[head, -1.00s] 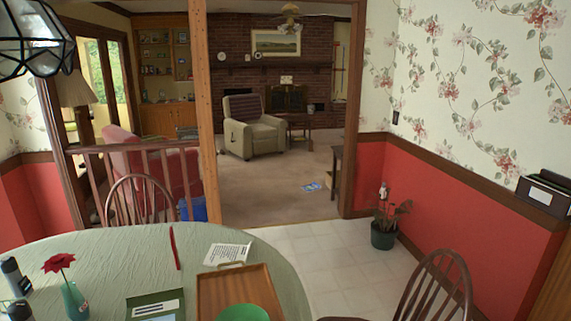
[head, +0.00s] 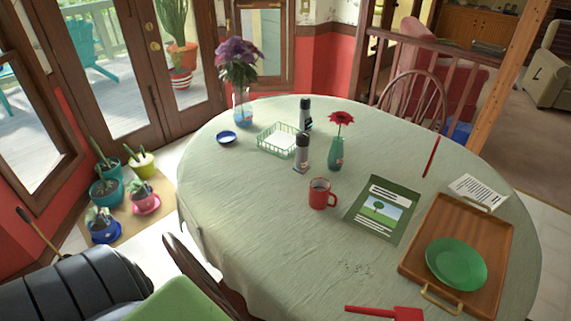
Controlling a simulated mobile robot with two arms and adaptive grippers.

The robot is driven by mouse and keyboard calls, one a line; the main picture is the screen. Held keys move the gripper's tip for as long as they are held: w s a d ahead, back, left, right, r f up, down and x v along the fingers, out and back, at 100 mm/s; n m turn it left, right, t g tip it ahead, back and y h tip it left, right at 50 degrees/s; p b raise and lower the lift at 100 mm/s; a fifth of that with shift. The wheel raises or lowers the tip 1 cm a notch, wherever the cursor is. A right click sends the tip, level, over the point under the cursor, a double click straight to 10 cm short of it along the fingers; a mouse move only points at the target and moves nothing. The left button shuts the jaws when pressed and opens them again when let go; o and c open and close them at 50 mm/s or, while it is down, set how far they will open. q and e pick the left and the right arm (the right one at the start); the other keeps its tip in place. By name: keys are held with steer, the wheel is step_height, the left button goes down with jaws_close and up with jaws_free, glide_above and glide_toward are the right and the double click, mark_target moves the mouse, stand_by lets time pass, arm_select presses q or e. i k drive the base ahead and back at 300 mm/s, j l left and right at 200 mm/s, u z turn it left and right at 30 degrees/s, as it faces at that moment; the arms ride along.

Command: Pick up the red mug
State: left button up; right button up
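The red mug (head: 319,194) stands upright on the oval dining table, which has a pale green cloth (head: 240,185). It is near the middle of the table, left of a green booklet (head: 382,208) and apart from it. The mug's handle points right. Neither of my grippers shows in the head view.
A grey-and-black bottle (head: 301,152) and a green vase with a red flower (head: 336,152) stand behind the mug. A wooden tray (head: 478,223) with a green plate (head: 456,262) lies to the right. A red flat-ended utensil (head: 400,313) lies in front. Cloth left of the mug is clear.

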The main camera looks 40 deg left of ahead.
mark_target(319, 193)
steer(key=u, duration=0.95)
